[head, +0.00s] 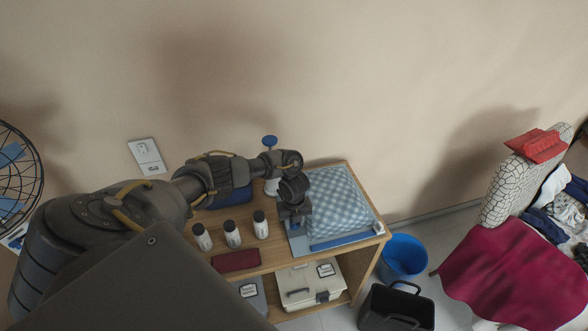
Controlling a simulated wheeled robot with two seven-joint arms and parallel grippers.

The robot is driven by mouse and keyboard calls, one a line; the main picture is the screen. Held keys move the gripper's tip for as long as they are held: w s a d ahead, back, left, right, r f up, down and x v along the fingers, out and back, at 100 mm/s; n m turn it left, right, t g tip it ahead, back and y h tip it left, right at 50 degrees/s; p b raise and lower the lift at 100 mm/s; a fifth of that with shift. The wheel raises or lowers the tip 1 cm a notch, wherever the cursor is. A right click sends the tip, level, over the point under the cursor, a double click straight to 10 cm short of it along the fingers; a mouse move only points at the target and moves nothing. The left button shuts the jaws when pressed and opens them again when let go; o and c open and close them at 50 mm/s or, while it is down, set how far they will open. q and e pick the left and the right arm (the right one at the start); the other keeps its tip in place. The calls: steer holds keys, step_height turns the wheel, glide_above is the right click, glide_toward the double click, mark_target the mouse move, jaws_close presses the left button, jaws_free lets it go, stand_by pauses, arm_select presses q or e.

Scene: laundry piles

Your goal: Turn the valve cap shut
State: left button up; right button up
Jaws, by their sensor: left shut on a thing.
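A clear bag (340,200) with folded blue-checked cloth inside lies flat on the wooden table, a blue strip along its front edge. My left gripper (297,221) points down at the bag's left side, its fingers closed low over it. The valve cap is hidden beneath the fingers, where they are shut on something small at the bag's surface. My right gripper is out of view.
A blue-knobbed pump (269,141) stands behind my left arm. Several white bottles (232,234) and a dark red case (236,261) sit left of the bag. A cream box (310,283) is on the shelf below. A blue bucket (403,257) and black bin (397,308) stand right.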

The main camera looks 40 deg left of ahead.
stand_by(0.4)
arm_select(q)
steer(key=o, duration=1)
steer(key=shift+w+r, duration=0.1)
steer(key=shift+r, duration=0.5)
step_height(320, 180, up, 10)
steer(key=p, duration=0.1)
steer(key=shift+f, duration=0.15)
